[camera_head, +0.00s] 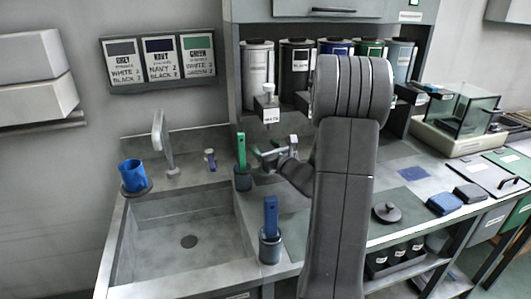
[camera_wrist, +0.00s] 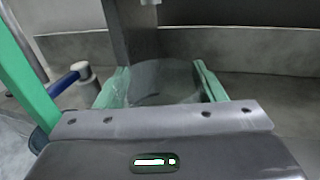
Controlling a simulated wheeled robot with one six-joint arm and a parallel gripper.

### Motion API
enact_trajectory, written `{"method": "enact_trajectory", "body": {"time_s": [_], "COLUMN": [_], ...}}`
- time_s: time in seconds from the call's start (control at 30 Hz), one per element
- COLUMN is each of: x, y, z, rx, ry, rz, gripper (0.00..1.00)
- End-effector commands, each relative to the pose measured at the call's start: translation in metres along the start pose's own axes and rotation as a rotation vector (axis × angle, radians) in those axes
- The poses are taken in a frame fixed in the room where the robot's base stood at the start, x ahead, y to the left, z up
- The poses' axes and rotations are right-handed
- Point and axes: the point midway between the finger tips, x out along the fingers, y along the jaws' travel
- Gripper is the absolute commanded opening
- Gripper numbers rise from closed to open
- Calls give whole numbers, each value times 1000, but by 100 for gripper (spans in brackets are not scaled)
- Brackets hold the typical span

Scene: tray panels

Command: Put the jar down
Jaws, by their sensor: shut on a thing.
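A clear glass jar (camera_wrist: 163,84) sits between the two green fingers of my gripper (camera_wrist: 162,86) in the wrist view. The fingers press on its sides, and my gripper is shut on it. Its lower part is hidden behind the gripper body. In the head view my gripper (camera_head: 268,156) is at the counter right of the sink, close to the green-handled tool in its cup. The jar is too faint to make out there. I cannot tell whether its base touches the counter.
The green-handled tool (camera_head: 241,150) stands just left of my gripper. A blue-handled tool (camera_head: 270,215) stands nearer the front. The sink (camera_head: 188,241) lies left, with a blue mug (camera_head: 132,174) beside it. A small labelled dispenser (camera_head: 270,107) is behind. A dark lid (camera_head: 387,212) lies right.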

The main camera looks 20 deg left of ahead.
Motion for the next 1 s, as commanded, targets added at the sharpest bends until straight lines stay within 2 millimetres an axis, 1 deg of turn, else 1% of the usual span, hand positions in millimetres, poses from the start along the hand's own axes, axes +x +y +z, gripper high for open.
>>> {"method": "enact_trajectory", "body": {"time_s": [0.03, 0.1, 0.37, 0.47, 0.5, 0.57, 0.6, 0.87, 1.0], "x": [0, 0, 0, 0, 0, 0, 0, 0, 0], "y": [-1, -1, -1, -1, -1, -1, -1, -1, -1], "z": [-10, -16, -16, -20, -20, -19, -19, -19, -14], "rx": [3, 0, -2, -2, -1, -1, -1, -1, -1], "ry": [2, 0, -3, -2, -1, -1, -1, -1, -1], "rz": [0, -1, 0, 0, -1, 0, 0, -1, -1], "gripper": [28, 28, 28, 28, 65, 77, 85, 85, 85]}}
